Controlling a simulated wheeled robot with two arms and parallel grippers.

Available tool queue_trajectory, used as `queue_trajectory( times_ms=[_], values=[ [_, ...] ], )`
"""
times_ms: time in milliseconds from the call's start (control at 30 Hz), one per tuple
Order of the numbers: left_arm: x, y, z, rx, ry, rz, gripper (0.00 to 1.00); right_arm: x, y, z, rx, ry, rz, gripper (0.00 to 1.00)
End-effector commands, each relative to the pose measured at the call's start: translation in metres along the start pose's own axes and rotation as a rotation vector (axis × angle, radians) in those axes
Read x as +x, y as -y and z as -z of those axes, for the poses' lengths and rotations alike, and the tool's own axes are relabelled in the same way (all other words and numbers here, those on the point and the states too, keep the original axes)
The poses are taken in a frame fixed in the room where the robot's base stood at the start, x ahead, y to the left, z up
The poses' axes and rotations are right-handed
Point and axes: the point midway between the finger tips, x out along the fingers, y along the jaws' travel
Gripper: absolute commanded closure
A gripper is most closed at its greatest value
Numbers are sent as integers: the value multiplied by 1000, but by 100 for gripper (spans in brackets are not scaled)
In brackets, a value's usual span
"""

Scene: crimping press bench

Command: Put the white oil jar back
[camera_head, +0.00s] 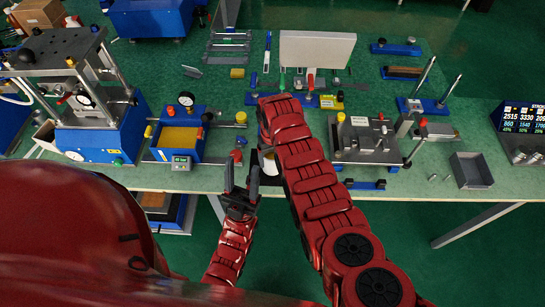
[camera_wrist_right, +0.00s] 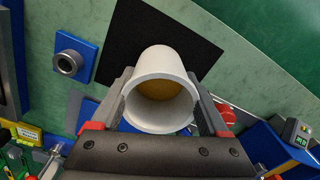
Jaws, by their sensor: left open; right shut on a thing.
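The white oil jar (camera_wrist_right: 160,62) is in the right wrist view, its open mouth facing the camera and yellow-orange oil visible inside. My right gripper (camera_wrist_right: 161,85) is shut on it, one finger on each side. In the head view only a small white part of the jar (camera_head: 269,163) shows beside my right arm, which hides most of it and the right gripper. A black square mat (camera_wrist_right: 118,42) lies behind the jar in the right wrist view; I cannot tell whether the jar touches it. My left gripper (camera_head: 241,180) is open and empty, near the bench's front edge.
A red knob (camera_head: 236,155) is close to my left gripper. A grey tray (camera_head: 472,170) sits at the right. A blue-based round fitting (camera_wrist_right: 70,62) is left of the mat.

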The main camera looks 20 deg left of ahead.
Motion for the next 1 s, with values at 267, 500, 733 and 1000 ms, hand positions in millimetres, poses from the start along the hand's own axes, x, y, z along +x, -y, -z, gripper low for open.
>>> queue_trajectory(
  times_ms=[267, 500, 733, 1000],
  values=[
    [1, 0, 0, 0, 0, 0, 50, 4, 0, 0, -1, -3, 0, 94],
    [-2, 0, 0, 0, 0, 0, 50, 9, 0, 0, -1, -2, 0, 18],
    [-2, 0, 0, 0, 0, 0, 50, 8, 0, 0, -1, -2, 0, 0],
    [1, 0, 0, 0, 0, 0, 50, 2, 0, 1, -1, -5, 0, 0]
  ],
)
